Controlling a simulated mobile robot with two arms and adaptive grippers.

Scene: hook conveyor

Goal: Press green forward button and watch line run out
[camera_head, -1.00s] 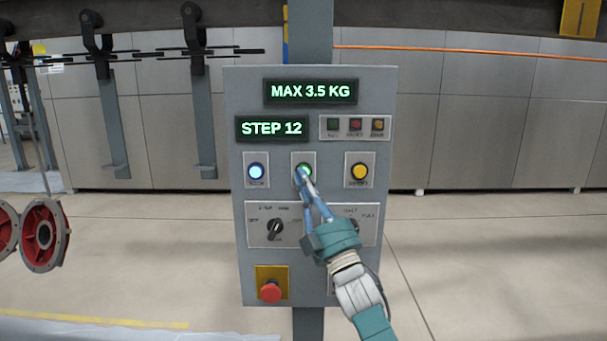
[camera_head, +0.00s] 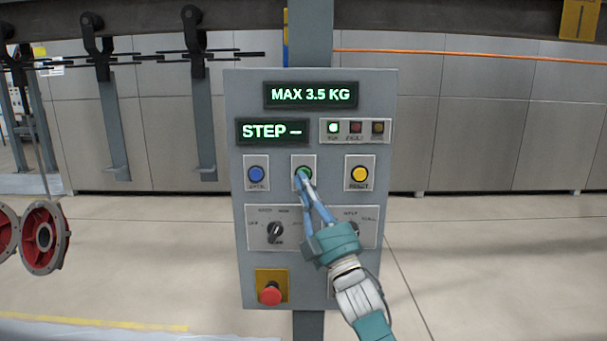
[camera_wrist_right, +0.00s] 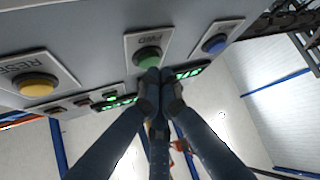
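The green forward button (camera_head: 303,174) sits in the middle of the button row on the grey control panel (camera_head: 310,215). My right gripper (camera_head: 304,183) has its fingertips at the lower edge of this button, seemingly touching it. In the right wrist view, the green button (camera_wrist_right: 149,58) is marked FWD, and the fingertips (camera_wrist_right: 160,78) are together right beside it, holding nothing. The step display (camera_head: 272,131) reads "STEP –", and the green RUN lamp (camera_head: 333,128) is lit. My left gripper is not in view.
A blue button (camera_head: 256,174) and yellow RESET button (camera_head: 359,173) flank the green one. A red emergency stop (camera_head: 270,294) is at lower left. Black hooks (camera_head: 194,40) hang from the overhead line at left; red round parts (camera_head: 44,237) hang at the left edge.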

